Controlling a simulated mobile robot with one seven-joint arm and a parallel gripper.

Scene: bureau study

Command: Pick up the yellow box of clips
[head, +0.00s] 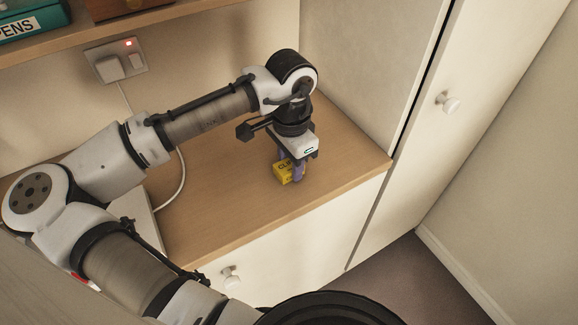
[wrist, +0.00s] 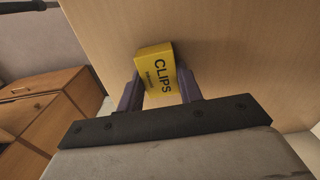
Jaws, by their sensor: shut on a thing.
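The yellow box of clips (head: 284,174) is at my gripper's fingers over the wooden counter, near its front right part. In the wrist view the yellow box (wrist: 157,72), lettered "CLIPS", sits between the two purple fingers. My gripper (head: 292,170) points down and is shut on the box. The gripper also shows in the wrist view (wrist: 160,90), with a finger against each side of the box. I cannot tell whether the box touches the counter or is slightly above it.
The wooden counter (head: 225,205) is mostly clear around the box. A tall cabinet wall (head: 360,70) stands close on the right. A shelf (head: 120,20) with a teal "PENS" box (head: 30,22) is above left. A socket (head: 118,62) with a plug and white cable is on the back wall.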

